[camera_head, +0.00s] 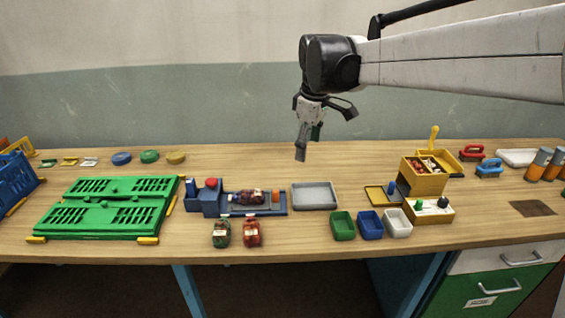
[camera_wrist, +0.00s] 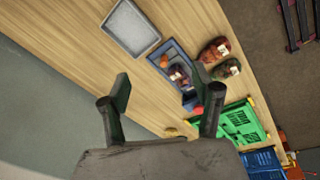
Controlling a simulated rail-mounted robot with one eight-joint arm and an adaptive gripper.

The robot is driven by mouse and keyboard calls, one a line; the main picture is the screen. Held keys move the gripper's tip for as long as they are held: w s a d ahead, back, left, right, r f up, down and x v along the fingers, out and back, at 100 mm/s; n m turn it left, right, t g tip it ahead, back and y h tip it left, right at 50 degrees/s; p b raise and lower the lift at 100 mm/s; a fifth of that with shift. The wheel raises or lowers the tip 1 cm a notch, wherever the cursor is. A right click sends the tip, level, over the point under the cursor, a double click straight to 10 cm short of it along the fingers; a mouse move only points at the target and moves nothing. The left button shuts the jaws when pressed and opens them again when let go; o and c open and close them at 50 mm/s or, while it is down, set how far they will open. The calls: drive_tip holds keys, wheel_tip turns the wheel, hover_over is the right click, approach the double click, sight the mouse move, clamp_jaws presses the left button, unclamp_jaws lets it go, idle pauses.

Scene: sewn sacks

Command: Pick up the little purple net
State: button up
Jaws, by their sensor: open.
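A small dark purple-red net sack (camera_head: 247,197) lies on the blue fixture (camera_head: 209,203) near the middle of the table. It also shows small in the wrist view (camera_wrist: 179,74). A green net sack (camera_head: 221,234) and a red net sack (camera_head: 252,234) sit side by side in front of the fixture. My gripper (camera_head: 308,143) is open and empty, pointing down, high above the table, to the right of the purple net and behind it. In the wrist view its two fingers (camera_wrist: 160,88) are spread apart with only table between them.
A grey tray (camera_head: 315,196) lies right of the fixture. Green, blue and white bins (camera_head: 370,224) and a yellow box (camera_head: 423,180) stand further right. A green slotted panel (camera_head: 103,207) lies at left. The table behind the fixture is mostly clear, before the wall.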

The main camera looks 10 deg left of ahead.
drive_tip(key=w+a+f+n+g, duration=0.1)
drive_tip(key=w+a+f+n, duration=0.25)
drive_tip(key=a, duration=0.55)
drive_tip(key=n+g, duration=0.1)
drive_tip(key=n, duration=0.2)
hover_over(252, 192)
wheel_tip(252, 192, down, 7)
drive_tip(key=shift+h, duration=0.4)
drive_tip(key=f, duration=0.8)
drive_tip(key=shift+s+d+f+p, duration=0.1)
drive_tip(key=shift+s+f+p, duration=0.15)
drive_tip(key=shift+p, duration=0.15)
drive_tip(key=shift+w+f+p, duration=0.15)
drive_tip(key=shift+f+p, duration=0.05)
drive_tip(key=shift+f, duration=1.1)
drive_tip(key=shift+w+f+p, duration=0.1)
drive_tip(key=shift+f+p, duration=0.05)
drive_tip(key=shift+f, duration=1.1)
drive_tip(key=c, duration=1.3)
drive_tip(key=shift+c, duration=0.2)
